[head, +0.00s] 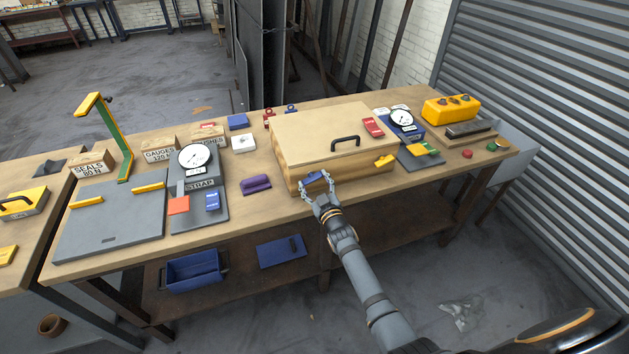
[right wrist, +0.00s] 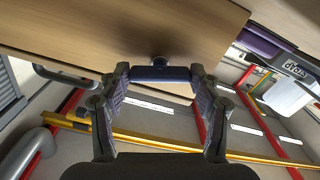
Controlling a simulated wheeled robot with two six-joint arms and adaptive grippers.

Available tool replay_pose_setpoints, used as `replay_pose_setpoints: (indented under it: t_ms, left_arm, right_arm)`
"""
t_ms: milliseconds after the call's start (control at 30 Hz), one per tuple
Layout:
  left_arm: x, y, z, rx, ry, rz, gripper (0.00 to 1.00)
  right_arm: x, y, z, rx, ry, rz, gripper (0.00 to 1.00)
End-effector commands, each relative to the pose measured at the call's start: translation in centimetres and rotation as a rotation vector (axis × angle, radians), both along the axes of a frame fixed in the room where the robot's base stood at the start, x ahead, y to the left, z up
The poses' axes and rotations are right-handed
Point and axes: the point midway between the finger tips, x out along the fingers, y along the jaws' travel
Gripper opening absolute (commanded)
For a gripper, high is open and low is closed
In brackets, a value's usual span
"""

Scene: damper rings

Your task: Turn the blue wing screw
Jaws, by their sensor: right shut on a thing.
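The blue wing screw (head: 314,180) sits on the front face of the wooden box (head: 345,177), near its left end. My right gripper (head: 318,186) is shut on the wing screw, one finger at each end of its wing. In the right wrist view the blue wing (right wrist: 160,74) lies straight across between the two fingertips, level with them. Its round dark stem meets the box just behind it. My left gripper is in neither view.
A yellow wing screw (head: 385,160) is further right on the box front. A purple handle (head: 256,184) lies left of the box. The bench front is mostly clear.

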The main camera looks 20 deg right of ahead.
Motion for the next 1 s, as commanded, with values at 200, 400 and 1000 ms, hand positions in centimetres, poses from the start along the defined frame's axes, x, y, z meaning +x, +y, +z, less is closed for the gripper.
replay_pose_setpoints:
  t_ms: [200,400,1000]
  left_arm:
    - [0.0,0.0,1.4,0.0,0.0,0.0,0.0]
    - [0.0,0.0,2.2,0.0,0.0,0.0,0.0]
    - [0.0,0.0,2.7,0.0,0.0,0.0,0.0]
  right_arm:
    - [0.0,0.0,0.2,0.169,0.008,-0.001,0.32]
    - [0.0,0.0,0.1,0.291,0.012,-0.001,0.32]
    - [0.0,0.0,0.0,0.408,0.015,0.0,0.33]
